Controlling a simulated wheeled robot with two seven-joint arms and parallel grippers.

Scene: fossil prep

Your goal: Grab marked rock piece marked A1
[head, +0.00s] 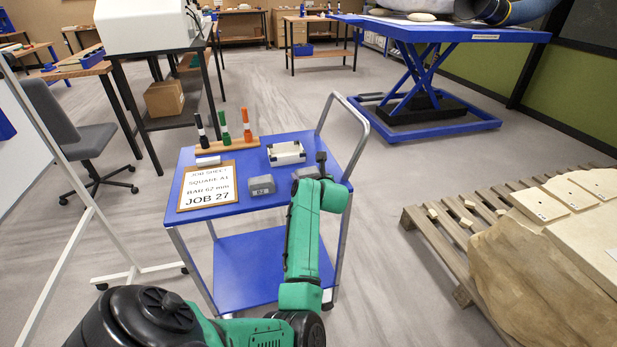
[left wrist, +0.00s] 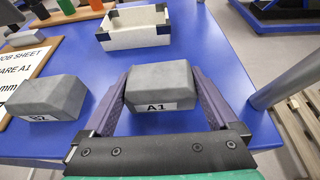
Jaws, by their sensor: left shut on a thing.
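A grey block with a white label reading A1 (left wrist: 158,82) sits between the two purple-grey fingers of my left gripper (left wrist: 162,76) in the left wrist view. The fingers press on its left and right sides. It is on or just above the blue cart top; I cannot tell which. In the head view my left gripper (head: 309,172) is over the cart's right part, and my wrist hides most of the block. A second grey block (left wrist: 45,97), its label seeming to read B2, lies to the left; it also shows in the head view (head: 261,185). My right gripper is not in view.
The blue cart (head: 240,212) also holds a job sheet board (head: 207,186), a marker stand (head: 227,146) and a white tray with dark corners (head: 286,153). A metal handle (head: 356,150) rises at the cart's right. A pallet with a big rock (head: 560,270) stands right.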

